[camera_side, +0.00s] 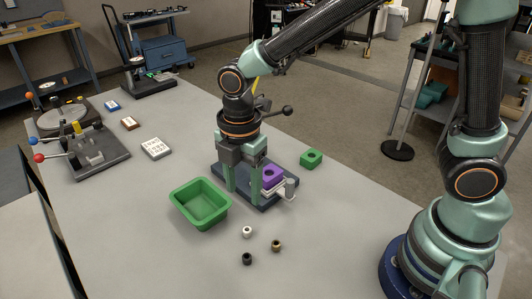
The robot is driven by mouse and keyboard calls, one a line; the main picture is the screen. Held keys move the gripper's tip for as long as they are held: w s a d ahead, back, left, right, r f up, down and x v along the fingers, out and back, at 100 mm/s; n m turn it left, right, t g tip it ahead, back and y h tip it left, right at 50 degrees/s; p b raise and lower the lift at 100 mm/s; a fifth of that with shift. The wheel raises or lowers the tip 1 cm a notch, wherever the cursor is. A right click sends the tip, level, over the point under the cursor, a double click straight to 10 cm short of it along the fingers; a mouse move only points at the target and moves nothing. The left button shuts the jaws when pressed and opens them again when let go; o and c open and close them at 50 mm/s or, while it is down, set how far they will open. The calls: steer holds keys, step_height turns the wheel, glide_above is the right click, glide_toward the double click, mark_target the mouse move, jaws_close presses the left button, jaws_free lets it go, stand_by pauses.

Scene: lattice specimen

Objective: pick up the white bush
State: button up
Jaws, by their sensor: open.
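The white bush (247,232) is a small white ring-like piece on the grey table, in front of the dark fixture and right of the green tray. My gripper (243,191) points down with its two green fingers apart. It is behind the white bush in the picture, over or beside the fixture, and apart from the bush. Nothing shows between the fingers. The exact height of the fingertips is hard to tell.
A brown bush (276,246) and a black bush (247,259) stand close to the white one. The green tray (178,203) is to the left. The dark fixture (283,198) holds a purple block (272,176). A green block (311,159) lies behind right. The table's front is clear.

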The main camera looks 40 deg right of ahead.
glide_above(247, 230)
steer(key=shift+n, duration=0.3)
steer(key=f, duration=0.7)
steer(key=shift+s+a+f, duration=0.1)
steer(key=shift+a+f, duration=0.05)
steer(key=shift+a, duration=0.2)
steer(key=shift+d+f, duration=0.2)
steer(key=shift+f, duration=1.15)
steer(key=shift+d+f, duration=0.2)
steer(key=shift+f, duration=1.15)
jaws_close()
